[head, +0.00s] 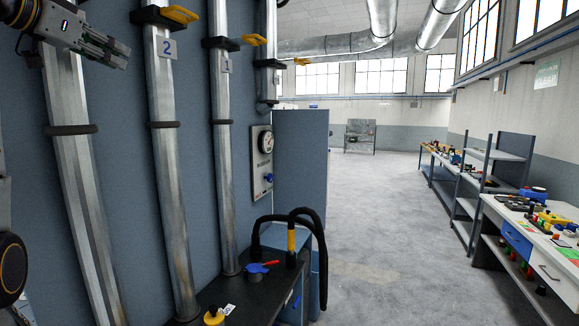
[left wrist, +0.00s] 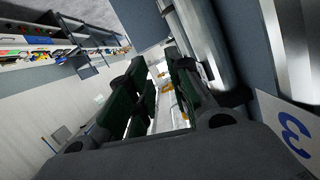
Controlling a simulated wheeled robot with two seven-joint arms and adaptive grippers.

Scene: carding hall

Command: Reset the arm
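My left gripper (head: 125,57) is at the top left of the head view, in front of the upper part of the leftmost metal pipe (head: 85,190). Its fingers point right. In the left wrist view the gripper (left wrist: 162,72) shows two dark green finger pads with a gap between them, and nothing is held there. A plate marked 3 (left wrist: 292,130) is close at the right of that view, beside the metal pipes. My right gripper is not in view.
Pipe 2 (head: 173,190) and pipe 1 (head: 225,170) carry yellow handles (head: 180,14). A gauge panel (head: 262,163) hangs beyond them. A black bench (head: 240,300) stands below. Right of it the floor (head: 385,220) is open, up to a cluttered workbench (head: 550,262).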

